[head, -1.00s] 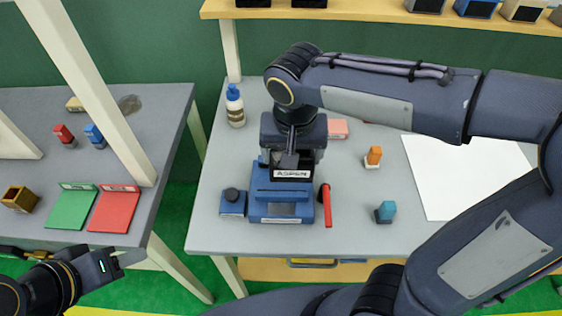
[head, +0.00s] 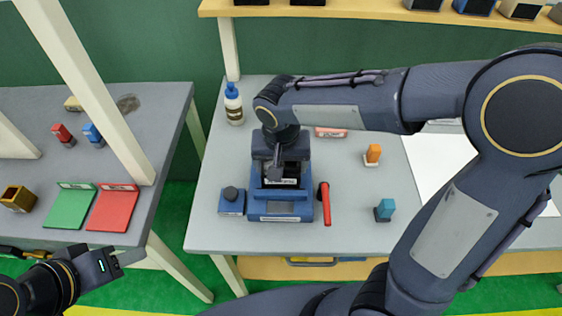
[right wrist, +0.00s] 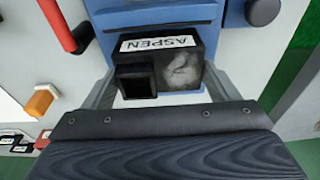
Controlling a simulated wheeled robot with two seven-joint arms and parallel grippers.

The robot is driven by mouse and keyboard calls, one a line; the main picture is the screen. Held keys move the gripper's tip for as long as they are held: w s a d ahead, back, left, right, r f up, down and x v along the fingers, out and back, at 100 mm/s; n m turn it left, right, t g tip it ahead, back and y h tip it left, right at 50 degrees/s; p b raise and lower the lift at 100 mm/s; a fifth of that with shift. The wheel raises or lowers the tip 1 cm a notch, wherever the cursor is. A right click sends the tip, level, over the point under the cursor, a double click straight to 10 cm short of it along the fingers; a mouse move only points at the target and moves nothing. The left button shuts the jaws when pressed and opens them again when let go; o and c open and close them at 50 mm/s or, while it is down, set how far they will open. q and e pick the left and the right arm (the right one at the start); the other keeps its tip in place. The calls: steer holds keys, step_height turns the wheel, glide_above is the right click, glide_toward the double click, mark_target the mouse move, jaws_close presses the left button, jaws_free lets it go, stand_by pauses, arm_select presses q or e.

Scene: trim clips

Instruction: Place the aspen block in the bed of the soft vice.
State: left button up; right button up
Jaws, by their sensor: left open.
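The blue soft vice (head: 284,208) stands near the front left of the middle table; part of it also shows in the right wrist view (right wrist: 160,17). The dark aspen block (right wrist: 162,65), with a white ASPEN label, lies between the fingers of my right gripper (right wrist: 160,85), which appear closed on its sides. In the head view my right gripper (head: 281,165) is low over the vice and mostly hides the block. I cannot tell whether the block rests on the bed. My left gripper (head: 110,262) is open and empty at the lower left, away from the vice.
A red-handled tool (head: 325,203) lies right of the vice and a small blue block with a dark knob (head: 232,201) left of it. A bottle (head: 234,104), orange piece (head: 373,153) and teal piece (head: 385,209) stand around. A white sheet (head: 440,165) lies at right.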

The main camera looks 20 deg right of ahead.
steer(key=o, duration=0.4)
step_height(320, 180, up, 12)
steer(key=s, duration=0.2)
steer(key=shift+s+d+f+n+t+y+p, duration=0.2)
steer(key=shift+s+d+f+t+y, duration=0.5)
steer(key=shift+s+d+f, duration=1.2)
steer(key=shift+s+d+f+n+t+y+p, duration=0.1)
steer(key=shift+s+d+f+n+t+y, duration=0.55)
steer(key=shift+s, duration=2.2)
steer(key=shift+s+d+f+m+t+y+p, duration=0.15)
steer(key=shift+s+d+f+t+y, duration=0.55)
steer(key=shift+s+d, duration=1.55)
steer(key=shift+s+a+f, duration=0.1)
steer(key=shift+s+a, duration=0.05)
steer(key=shift+a, duration=0.05)
